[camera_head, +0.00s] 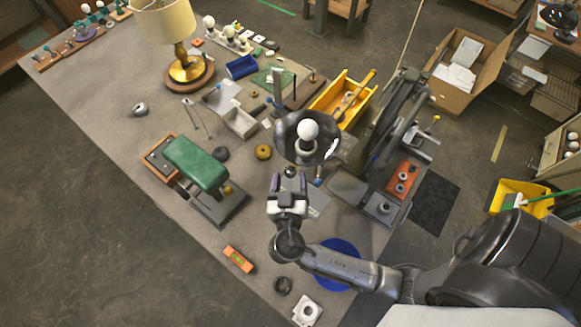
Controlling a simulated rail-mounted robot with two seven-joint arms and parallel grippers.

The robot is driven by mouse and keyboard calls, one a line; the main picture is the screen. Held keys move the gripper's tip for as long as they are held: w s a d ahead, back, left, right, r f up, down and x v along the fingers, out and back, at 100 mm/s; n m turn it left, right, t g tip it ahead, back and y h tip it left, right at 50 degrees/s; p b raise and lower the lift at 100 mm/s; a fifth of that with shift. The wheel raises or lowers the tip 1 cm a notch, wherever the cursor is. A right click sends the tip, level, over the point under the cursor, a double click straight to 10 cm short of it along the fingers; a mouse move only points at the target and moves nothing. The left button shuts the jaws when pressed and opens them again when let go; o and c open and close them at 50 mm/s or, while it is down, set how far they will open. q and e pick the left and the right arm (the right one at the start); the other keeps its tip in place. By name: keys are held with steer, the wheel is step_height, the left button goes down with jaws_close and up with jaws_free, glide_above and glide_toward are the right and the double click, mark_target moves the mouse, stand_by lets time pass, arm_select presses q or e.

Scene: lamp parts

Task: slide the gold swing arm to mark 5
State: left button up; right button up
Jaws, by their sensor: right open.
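I cannot make out the gold swing arm or a numbered mark for certain. Gold-coloured parts in view are the brass lamp stem (182,55) under a cream shade and a small gold ring (263,152) on the bench. My right gripper (290,179) is open over the bench, its two fingers apart. A small dark round knob (290,171) shows between or beyond the fingertips; I cannot tell whether it is touched. Just beyond is a dark dish-shaped shade (288,126) with a white bulb (308,130). My left gripper is not in view.
A yellow bin (345,98) and dark upright equipment (398,115) stand to the right. An orange level (239,259) lies near the front edge. Bare bench (110,95) shows at left.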

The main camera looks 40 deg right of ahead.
steer(key=shift+x, duration=1.35)
steer(key=shift+s+f, duration=0.1)
steer(key=shift+f, duration=0.05)
steer(key=c, duration=1.1)
